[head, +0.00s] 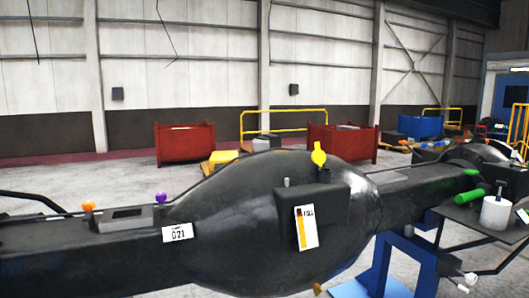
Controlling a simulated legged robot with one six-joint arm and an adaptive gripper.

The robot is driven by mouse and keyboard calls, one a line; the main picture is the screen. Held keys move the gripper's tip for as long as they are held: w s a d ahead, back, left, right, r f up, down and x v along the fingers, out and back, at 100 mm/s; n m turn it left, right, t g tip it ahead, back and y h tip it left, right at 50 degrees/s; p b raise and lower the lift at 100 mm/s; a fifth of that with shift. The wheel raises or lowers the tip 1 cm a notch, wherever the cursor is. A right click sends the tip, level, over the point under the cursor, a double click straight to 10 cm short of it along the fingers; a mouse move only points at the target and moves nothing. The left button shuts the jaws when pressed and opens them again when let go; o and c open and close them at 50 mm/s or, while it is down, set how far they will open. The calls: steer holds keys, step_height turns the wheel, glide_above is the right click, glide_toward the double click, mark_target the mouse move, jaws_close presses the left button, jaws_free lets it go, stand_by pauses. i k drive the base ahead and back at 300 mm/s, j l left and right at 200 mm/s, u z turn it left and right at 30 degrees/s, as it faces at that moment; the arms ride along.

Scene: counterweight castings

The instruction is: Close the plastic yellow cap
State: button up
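A yellow cap (319,155) stands upright on top of the dark casting (235,215), near the middle of the view. It is a round disc with a narrower lower part. Just below and right of it is a short dark neck (324,175); the cap is raised above this neck and not lying flat over it. I cannot tell how the two are joined. A second small yellow-brown piece (317,288) shows at the casting's underside. My gripper is not in view.
Purple (160,198) and orange (88,206) plugs stand on the casting's left arm. A grey pin (286,182) is near the cap. At right, a dark tray (470,217) holds a white container (495,212) and green cylinders (468,196). Red bins (185,143) stand behind on open floor.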

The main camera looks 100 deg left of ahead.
mark_target(319, 156)
steer(key=u, duration=2.95)
steer(key=i+j+u, duration=0.1)
steer(key=i, duration=0.25)
